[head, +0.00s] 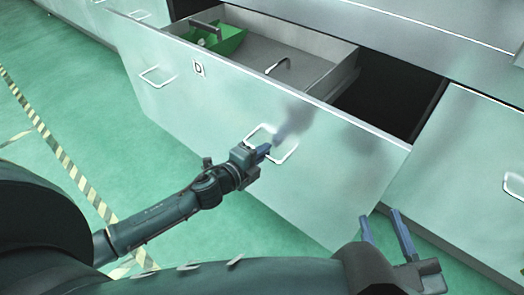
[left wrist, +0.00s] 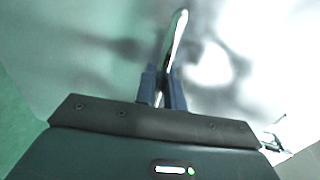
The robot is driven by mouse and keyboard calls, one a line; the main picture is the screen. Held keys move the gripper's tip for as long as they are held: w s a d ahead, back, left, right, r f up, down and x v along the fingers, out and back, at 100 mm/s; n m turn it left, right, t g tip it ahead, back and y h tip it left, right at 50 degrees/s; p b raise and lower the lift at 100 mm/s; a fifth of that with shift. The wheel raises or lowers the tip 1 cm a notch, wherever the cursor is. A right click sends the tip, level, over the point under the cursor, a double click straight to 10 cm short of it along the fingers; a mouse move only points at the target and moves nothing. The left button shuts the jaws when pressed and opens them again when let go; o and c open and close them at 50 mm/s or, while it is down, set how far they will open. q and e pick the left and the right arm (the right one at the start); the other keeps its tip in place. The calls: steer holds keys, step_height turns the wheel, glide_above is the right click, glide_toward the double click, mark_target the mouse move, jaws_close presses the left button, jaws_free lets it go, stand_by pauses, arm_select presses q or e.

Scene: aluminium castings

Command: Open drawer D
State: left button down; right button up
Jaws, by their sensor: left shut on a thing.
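Drawer D (head: 215,105) is a wide pale grey-green drawer with a label "D" (head: 198,68) near its upper left. It stands pulled out, and its inside shows. It has two wire handles. The left one (head: 158,76) is free. My left gripper (head: 265,150) is shut on the right handle (head: 288,153); the handle bar (left wrist: 177,35) also runs between its fingers in the left wrist view (left wrist: 163,88). My right gripper (head: 386,232) is in front of the drawer's lower right, fingers apart, with nothing between them.
Another closed front (head: 470,160) with a handle stands at the right. The green floor (head: 60,110) at the left is clear, with striped tape.

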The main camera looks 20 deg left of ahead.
steer(key=shift+w, duration=0.1)
arm_select(q)
steer(key=c, duration=1.6)
jaws_free()
steer(key=shift+o, duration=0.2)
arm_select(e)
steer(key=shift+r, duration=0.25)
arm_select(q)
steer(key=p+v, duration=0.2)
steer(key=v, duration=1.1)
arm_select(e)
steer(key=shift+w+d+h, duration=0.15)
steer(key=shift+d+h, duration=0.25)
steer(key=shift+h, duration=0.3)
steer(key=shift+g, duration=0.3)
